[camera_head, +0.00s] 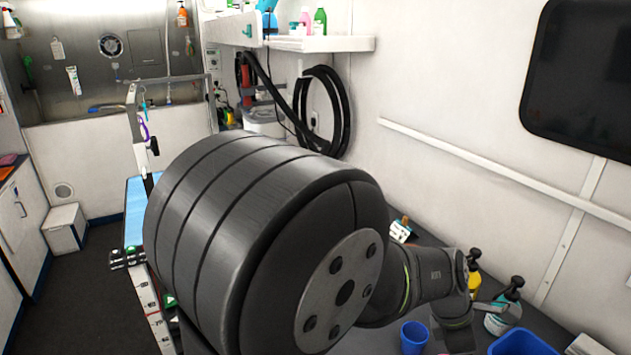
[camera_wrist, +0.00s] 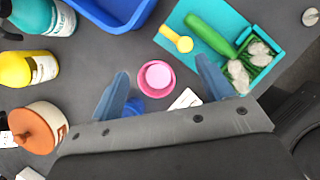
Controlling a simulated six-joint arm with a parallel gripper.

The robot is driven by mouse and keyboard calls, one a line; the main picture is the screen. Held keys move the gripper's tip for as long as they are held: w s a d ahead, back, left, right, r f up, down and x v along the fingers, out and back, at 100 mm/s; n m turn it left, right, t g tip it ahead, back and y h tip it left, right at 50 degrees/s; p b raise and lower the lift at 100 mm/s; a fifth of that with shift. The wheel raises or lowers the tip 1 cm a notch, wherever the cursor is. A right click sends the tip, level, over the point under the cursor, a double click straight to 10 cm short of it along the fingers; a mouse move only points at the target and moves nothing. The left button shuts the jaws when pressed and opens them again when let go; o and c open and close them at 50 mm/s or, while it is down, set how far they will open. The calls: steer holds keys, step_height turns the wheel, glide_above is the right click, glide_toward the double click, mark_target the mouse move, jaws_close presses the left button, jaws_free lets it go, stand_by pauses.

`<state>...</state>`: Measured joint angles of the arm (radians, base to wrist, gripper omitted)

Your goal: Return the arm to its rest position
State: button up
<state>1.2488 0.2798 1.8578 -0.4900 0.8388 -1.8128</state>
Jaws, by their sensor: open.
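My gripper (camera_wrist: 164,76) is open in the wrist view, with its two blue fingers spread and pointing at the dark counter. A pink round cup (camera_wrist: 157,77) shows in the gap between the fingers. A blue cup (camera_wrist: 134,106) is partly hidden behind the left finger. I cannot tell whether either finger touches them, but nothing appears clamped. In the head view my arm's large dark links fill the middle and reach right over the counter. The gripper's fingers cannot be made out there.
A blue tub (camera_head: 520,343), a teal-labelled pump bottle (camera_head: 503,312) and a yellow bottle (camera_head: 474,281) stand on the counter by the wall.

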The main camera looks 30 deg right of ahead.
steer(key=w+a+f+n, duration=0.1)
steer(key=w+f+n, duration=0.1)
steer(key=w, duration=0.4)
steer(key=w+a+f+n+t, duration=0.1)
steer(key=w+f+n, duration=0.1)
steer(key=w, duration=0.5)
steer(key=w+a+f+n+t+h, duration=0.1)
steer(key=w+f, duration=0.1)
steer(key=w, duration=0.5)
steer(key=shift+w+a+f+n, duration=0.1)
steer(key=shift+f+n, duration=0.1)
steer(key=shift+n, duration=0.2)
steer(key=shift+f, duration=0.15)
steer(key=shift+d, duration=0.65)
